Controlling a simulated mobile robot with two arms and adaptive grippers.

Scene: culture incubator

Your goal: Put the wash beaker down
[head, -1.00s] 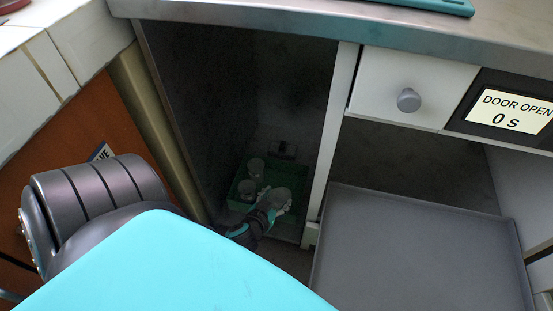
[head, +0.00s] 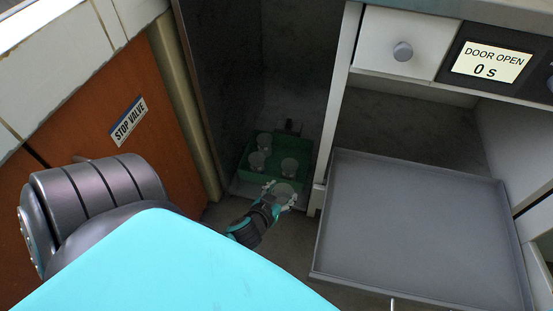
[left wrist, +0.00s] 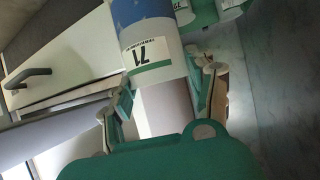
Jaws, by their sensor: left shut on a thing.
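My left gripper (head: 280,192) is low in front of the open dark compartment in the head view. In the left wrist view the beaker (left wrist: 150,50) is white and blue with a printed label, between the two fingers (left wrist: 160,95). I cannot tell whether its base touches anything. My right gripper is not in view.
A compartment side wall (head: 325,110) is close on the right. A grey flat tray (head: 420,220) lies beyond it, empty.

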